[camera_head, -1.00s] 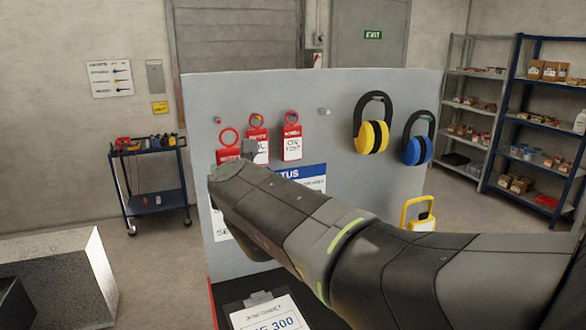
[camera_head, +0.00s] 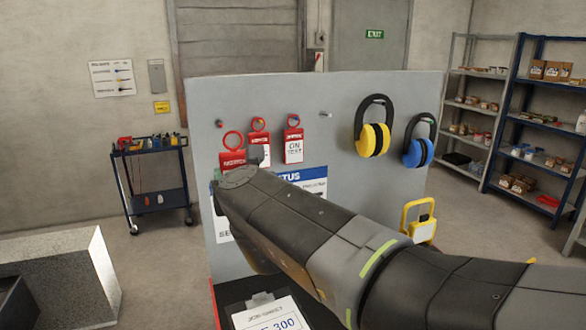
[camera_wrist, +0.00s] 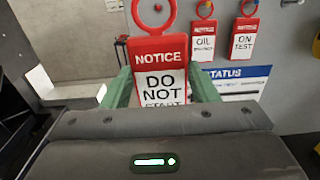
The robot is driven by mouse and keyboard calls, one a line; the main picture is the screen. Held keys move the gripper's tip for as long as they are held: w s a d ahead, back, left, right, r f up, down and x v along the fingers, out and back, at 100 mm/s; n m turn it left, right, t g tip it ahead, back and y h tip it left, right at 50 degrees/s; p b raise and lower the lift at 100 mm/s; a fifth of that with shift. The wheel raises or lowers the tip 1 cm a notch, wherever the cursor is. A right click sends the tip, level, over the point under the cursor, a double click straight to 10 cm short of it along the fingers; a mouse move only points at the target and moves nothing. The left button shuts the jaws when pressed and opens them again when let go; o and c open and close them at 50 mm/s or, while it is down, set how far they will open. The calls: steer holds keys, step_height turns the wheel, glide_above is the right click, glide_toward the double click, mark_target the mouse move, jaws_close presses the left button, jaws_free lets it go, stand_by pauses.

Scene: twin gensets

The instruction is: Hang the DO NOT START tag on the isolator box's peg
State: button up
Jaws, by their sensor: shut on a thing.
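The DO NOT START tag (camera_wrist: 160,58) is a red-and-white NOTICE card with a red ring at its top. It is upright between the green fingers of my gripper (camera_wrist: 161,74), which is shut on it. The tag's lower part is hidden by my gripper in the wrist view. In the head view the tag (camera_head: 232,157) shows in front of the grey board, near its left side, and my arm hides most of the gripper. I cannot pick out the isolator box or its peg with certainty.
The grey board (camera_head: 350,185) carries an OIL tag (camera_wrist: 203,42), an ON TEST tag (camera_head: 293,147), yellow earmuffs (camera_head: 374,135), blue earmuffs (camera_head: 418,150) and an empty peg (camera_head: 325,114). A blue cart (camera_head: 157,180) stands behind left. A pale block (camera_head: 70,275) is at the lower left.

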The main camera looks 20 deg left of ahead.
steer(key=shift+p+v, duration=0.85)
steer(key=shift+v, duration=1.9)
steer(key=w+d+f+m+t+h, duration=0.1)
steer(key=w+d+f+m+h, duration=0.15)
steer(key=w+f+h, duration=0.35)
steer(key=w+d+f+m+t+h, duration=0.1)
steer(key=w+d+f+m+t, duration=0.2)
steer(key=w, duration=0.4)
steer(key=w+d+f+m+h, duration=0.2)
steer(key=w+d+f+h, duration=0.25)
steer(key=w, duration=0.25)
steer(key=w+d+f+m+h, duration=0.2)
steer(key=w+d+f, duration=0.2)
steer(key=d+f, duration=0.4)
steer(key=w+d+f+m+h+b, duration=0.1)
steer(key=w+d+f+m+h, duration=0.1)
steer(key=w+d+f, duration=0.3)
steer(key=d+f+h, duration=0.1)
steer(key=d+f, duration=0.2)
steer(key=f, duration=0.1)
steer(key=shift+f+g, duration=0.3)
steer(key=shift+f, duration=0.05)
steer(key=shift+w, duration=0.1)
